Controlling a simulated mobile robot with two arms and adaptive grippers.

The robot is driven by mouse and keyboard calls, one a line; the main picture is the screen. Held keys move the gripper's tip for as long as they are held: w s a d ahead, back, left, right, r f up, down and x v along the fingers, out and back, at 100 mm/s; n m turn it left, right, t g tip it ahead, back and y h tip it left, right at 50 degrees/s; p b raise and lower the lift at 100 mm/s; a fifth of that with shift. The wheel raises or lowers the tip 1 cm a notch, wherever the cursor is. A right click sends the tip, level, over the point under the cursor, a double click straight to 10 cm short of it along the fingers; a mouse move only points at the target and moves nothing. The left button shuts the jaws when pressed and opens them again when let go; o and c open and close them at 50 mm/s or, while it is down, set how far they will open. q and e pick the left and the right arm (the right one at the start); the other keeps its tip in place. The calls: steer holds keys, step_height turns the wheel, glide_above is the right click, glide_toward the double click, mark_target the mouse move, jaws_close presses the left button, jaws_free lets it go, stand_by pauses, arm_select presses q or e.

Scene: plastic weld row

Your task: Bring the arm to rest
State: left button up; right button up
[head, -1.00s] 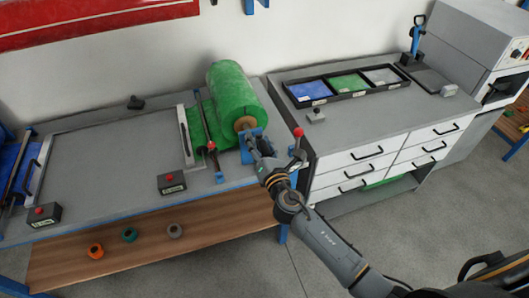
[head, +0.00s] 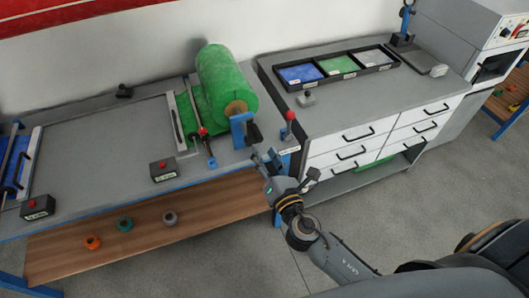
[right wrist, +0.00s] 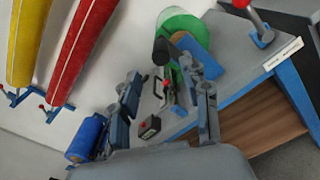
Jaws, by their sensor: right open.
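My right gripper (head: 266,160) is open and empty, just in front of the table's front edge in the head view. It is below and right of the blue bracket (head: 238,135) at the near end of the green film roll (head: 225,80), apart from both. In the right wrist view the two fingers of my right gripper (right wrist: 166,95) stand wide apart with nothing gripped between them. The green roll's end (right wrist: 180,22) shows beyond them at the top. My left gripper is in neither view.
A red-knobbed lever (head: 289,118) stands close to my right gripper at the table's corner. A black tray (head: 345,74) with blue, green and grey sections sits on the drawer cabinet (head: 330,118). Several rings, including an orange one (head: 93,242), lie on the wooden shelf (head: 65,262).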

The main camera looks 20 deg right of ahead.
steer(key=shift+f, duration=0.1)
steer(key=s+d+f+m+g+b, duration=0.1)
steer(key=s+d+f+m+g, duration=0.2)
steer(key=f, duration=0.8)
steer(key=s+f+m+g+h, duration=0.1)
steer(key=s+f+m+g, duration=0.3)
steer(key=f, duration=0.7)
steer(key=s+d+f+m+g+b, duration=0.1)
steer(key=s+d+f+m, duration=0.2)
steer(key=f, duration=0.8)
steer(key=s+f+m+g, duration=0.3)
steer(key=s+f+m, duration=0.2)
steer(key=s, duration=0.5)
steer(key=s+d+f+m+g+b, duration=0.1)
steer(key=s+f+m+g, duration=0.2)
steer(key=s+f+m, duration=0.3)
steer(key=s+f+m+g, duration=0.3)
steer(key=s+f+m, duration=0.3)
steer(key=s+f, duration=0.4)
steer(key=s, duration=0.5)
steer(key=shift+s+d+f+b, duration=0.2)
steer(key=shift+s+b, duration=0.15)
steer(key=shift+s, duration=0.05)
